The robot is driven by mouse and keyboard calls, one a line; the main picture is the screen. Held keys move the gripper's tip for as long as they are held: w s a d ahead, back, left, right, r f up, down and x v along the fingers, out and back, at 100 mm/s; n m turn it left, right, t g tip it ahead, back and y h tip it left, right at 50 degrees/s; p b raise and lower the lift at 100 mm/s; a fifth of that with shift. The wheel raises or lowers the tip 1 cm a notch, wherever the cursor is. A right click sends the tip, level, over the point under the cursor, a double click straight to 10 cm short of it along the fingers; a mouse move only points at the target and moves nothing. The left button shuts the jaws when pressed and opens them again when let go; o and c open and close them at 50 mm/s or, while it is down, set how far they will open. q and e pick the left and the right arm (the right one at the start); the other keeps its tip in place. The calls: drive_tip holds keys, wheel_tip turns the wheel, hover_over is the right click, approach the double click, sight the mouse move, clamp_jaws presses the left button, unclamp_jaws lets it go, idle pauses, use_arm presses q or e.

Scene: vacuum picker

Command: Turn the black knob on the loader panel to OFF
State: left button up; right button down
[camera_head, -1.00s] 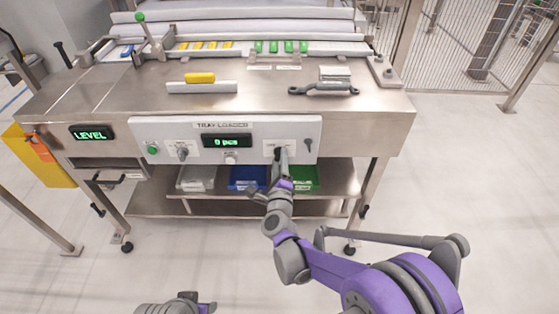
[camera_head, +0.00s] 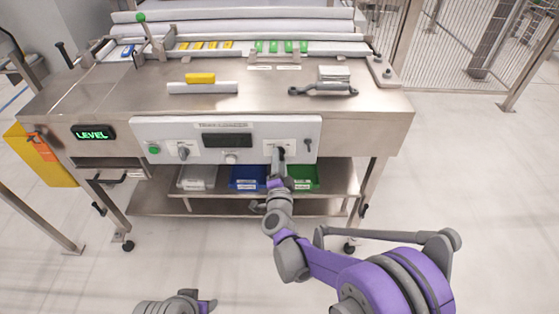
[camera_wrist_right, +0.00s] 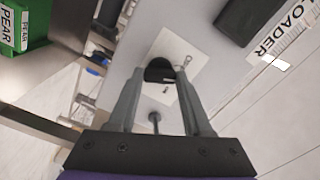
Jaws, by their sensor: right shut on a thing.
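The white loader panel (camera_head: 268,130) is on the front of the steel machine. Its display (camera_head: 228,140) is dark. The black knob (camera_wrist_right: 158,70) sits on a pale label plate (camera_wrist_right: 180,52) in the right wrist view; the plate's marks are too small to read. My right gripper (camera_head: 279,155) is at the panel's right part, its fingers on either side of the knob and shut on it. The fingers hide most of the knob in the head view. My left gripper (camera_head: 190,302) shows only partly at the bottom edge, away from the panel; its jaws are unclear.
The panel also carries a green button (camera_head: 154,149), a grey switch (camera_head: 183,152) and a small key switch (camera_head: 307,146). A shelf below holds white, blue (camera_head: 247,177) and green (camera_head: 305,177) bins, close to my right arm. The floor in front is clear.

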drive_tip(key=shift+n, duration=1.9)
drive_tip(key=shift+c, duration=1.6)
unclamp_jaws()
drive_tip(key=s+p, duration=0.1)
drive_tip(key=s, duration=1)
